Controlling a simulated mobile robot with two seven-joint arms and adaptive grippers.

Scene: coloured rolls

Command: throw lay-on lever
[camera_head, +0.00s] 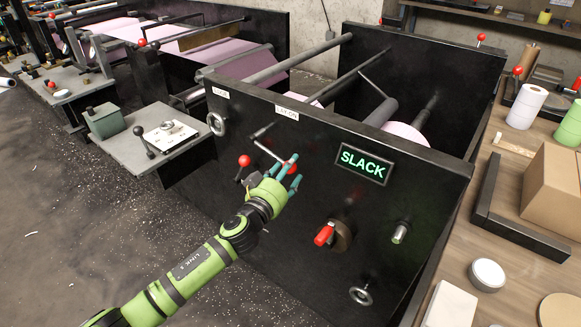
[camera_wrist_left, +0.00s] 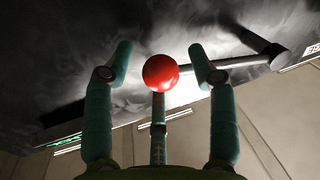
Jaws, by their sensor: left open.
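The lay-on lever (camera_head: 268,152) is a thin metal rod with a red ball knob on the black machine side panel, just below a small white label (camera_head: 287,113). My left gripper (camera_head: 291,175) is at the knob end of the rod, its teal fingers spread and partly covering the red ball. In the left wrist view the red ball (camera_wrist_left: 160,72) sits between the open fingertips of my left gripper (camera_wrist_left: 160,65). The rod runs from behind the ball to a joint at the right. I cannot tell whether a finger touches the ball. My right gripper is not in view.
Another red ball knob (camera_head: 244,160) stands close left of my left gripper. A grey side table (camera_head: 130,155) is at left; a wooden bench (camera_head: 510,215) is at right.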

